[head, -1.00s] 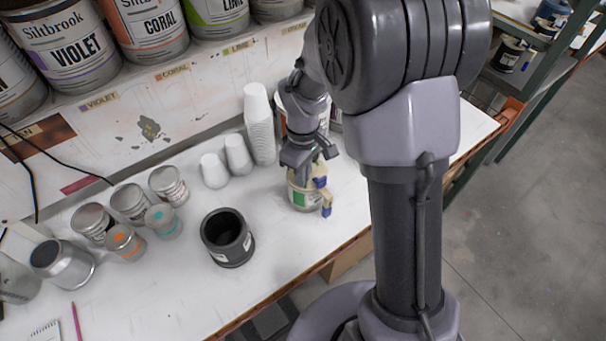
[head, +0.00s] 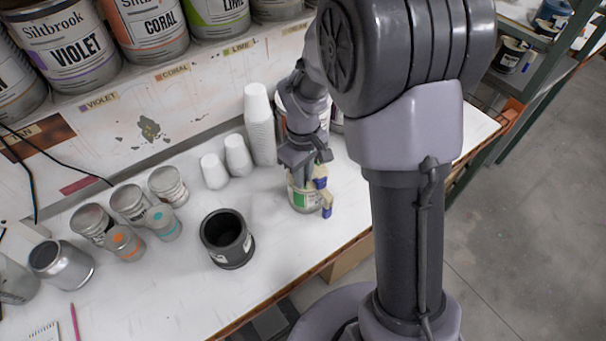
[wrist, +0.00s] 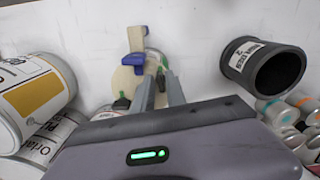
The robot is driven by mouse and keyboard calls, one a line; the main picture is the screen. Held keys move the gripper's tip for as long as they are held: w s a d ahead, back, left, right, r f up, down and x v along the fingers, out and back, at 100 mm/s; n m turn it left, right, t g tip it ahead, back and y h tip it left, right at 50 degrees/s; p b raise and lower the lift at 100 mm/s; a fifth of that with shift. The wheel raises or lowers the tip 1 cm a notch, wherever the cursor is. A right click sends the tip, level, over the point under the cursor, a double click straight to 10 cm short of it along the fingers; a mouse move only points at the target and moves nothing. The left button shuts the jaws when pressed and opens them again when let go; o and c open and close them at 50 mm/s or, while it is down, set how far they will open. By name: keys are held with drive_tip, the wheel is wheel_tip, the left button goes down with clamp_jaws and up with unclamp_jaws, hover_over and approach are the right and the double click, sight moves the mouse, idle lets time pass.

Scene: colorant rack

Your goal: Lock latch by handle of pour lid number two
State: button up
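A small can with a green label (head: 301,199) stands upright near the table's front edge. A cream pour lid (wrist: 123,82) with blue parts tops it; its cream spout (head: 327,196) juts out on the right in the head view. A blue handle piece (wrist: 133,61) crosses the lid in the wrist view. My gripper (wrist: 158,78) is right over the lid, its fingertips a little apart beside the blue piece. I cannot see a latch clearly held between them. The lid's number and much of its top are hidden.
A dark open container (head: 228,238) stands left of the can. Stacked white cups (head: 260,125) are behind it. Several small tins (head: 168,186) stand at the left. Large paint cans (head: 68,45) fill the shelf behind. White table is clear in front.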

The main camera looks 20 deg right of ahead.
drive_tip(key=shift+o, duration=0.8)
wheel_tip(320, 180, up, 17)
drive_tip(key=p, duration=0.4)
drive_tip(key=shift+r, duration=0.2)
drive_tip(key=s+a+f+m+t+y+b, duration=0.1)
drive_tip(key=s+a+f+m+t+b, duration=0.1)
drive_tip(key=s+f+m+b, duration=0.3)
drive_tip(key=s+a+f+m+t+y+b, duration=0.1)
drive_tip(key=s+f+m+b, duration=0.4)
drive_tip(key=s+b, duration=0.8)
drive_tip(key=a+f+t, duration=0.1)
drive_tip(key=t, duration=0.1)
drive_tip(key=shift+s+a+f+t, duration=0.15)
drive_tip(key=shift+s+f+t, duration=0.1)
drive_tip(key=shift+s+t, duration=0.15)
